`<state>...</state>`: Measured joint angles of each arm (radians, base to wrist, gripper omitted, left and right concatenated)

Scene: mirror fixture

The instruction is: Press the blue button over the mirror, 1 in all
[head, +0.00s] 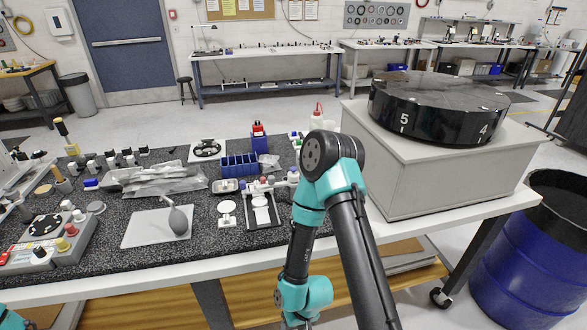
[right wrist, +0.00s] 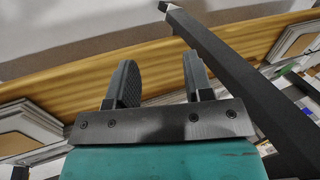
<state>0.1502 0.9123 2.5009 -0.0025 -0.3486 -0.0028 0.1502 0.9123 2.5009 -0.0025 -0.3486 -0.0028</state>
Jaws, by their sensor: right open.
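I cannot clearly make out a mirror or a blue button over one in these views. A small fixture (head: 262,208) with a pale oval plate and a red knob stands mid-table in the head view; whether it is the mirror fixture I cannot tell. My right arm crosses the head view just right of it, with its gripper end low at the bottom edge. In the right wrist view my right gripper (right wrist: 158,72) is open and empty, its fingers apart, before a wooden panel below the tabletop. Only a teal piece of my left arm shows in the lower left corner.
A black drum (head: 438,105) numbered 5 and 4 sits on a grey box (head: 430,178) at right. A control box (head: 50,242) with coloured knobs stands at left. A blue bin (head: 240,165), bags (head: 165,180) and a grey tray (head: 150,230) crowd the table. A blue barrel (head: 520,265) stands beside it.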

